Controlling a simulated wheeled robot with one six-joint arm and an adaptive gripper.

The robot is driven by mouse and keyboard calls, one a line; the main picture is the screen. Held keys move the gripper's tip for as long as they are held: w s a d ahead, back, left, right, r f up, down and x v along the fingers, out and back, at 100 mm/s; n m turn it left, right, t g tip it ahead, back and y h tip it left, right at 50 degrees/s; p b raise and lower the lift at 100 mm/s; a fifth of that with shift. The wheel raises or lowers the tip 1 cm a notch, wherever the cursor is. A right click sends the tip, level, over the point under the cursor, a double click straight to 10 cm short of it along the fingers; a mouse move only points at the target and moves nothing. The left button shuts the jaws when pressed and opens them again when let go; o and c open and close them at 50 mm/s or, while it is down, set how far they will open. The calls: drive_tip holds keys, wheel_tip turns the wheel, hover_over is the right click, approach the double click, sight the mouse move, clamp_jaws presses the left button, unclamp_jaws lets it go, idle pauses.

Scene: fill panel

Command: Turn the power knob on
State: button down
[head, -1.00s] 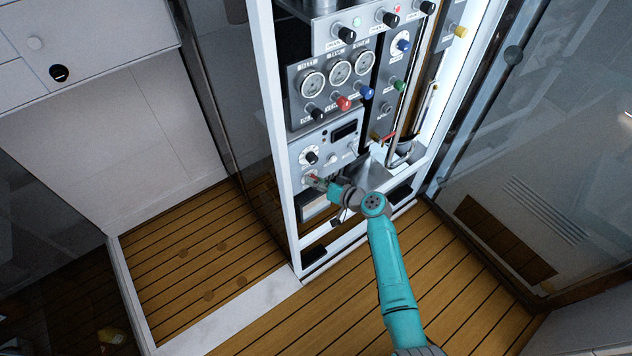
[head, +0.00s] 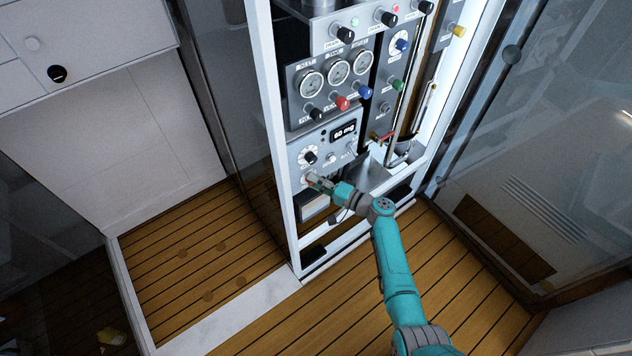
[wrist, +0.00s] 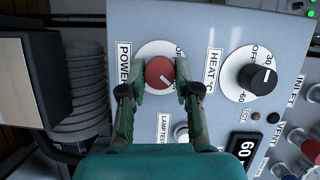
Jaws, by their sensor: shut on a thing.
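The red power knob (wrist: 158,72) sits on a white round dial beside the label POWER in the wrist view. Its white mark points to the lower right there. My gripper (wrist: 160,86) has one finger on each side of the knob and is shut on it. In the head view my gripper (head: 316,182) is at the lower left of the grey control panel (head: 298,152), and it mostly hides the knob. The small display (head: 344,131) is lit and reads 60; it also shows in the wrist view (wrist: 246,147).
A black heat knob (wrist: 257,77) is right of the power knob, and a lamp test button (wrist: 181,131) is below it. Gauges (head: 338,73) with several coloured knobs are above. The wooden floor (head: 480,290) in front is clear.

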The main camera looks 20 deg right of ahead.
drive_tip(key=shift+m, duration=0.6)
drive_tip(key=c, duration=0.8)
unclamp_jaws()
drive_tip(key=shift+f, duration=0.1)
drive_tip(key=v, duration=1.2)
drive_tip(key=shift+f, duration=0.2)
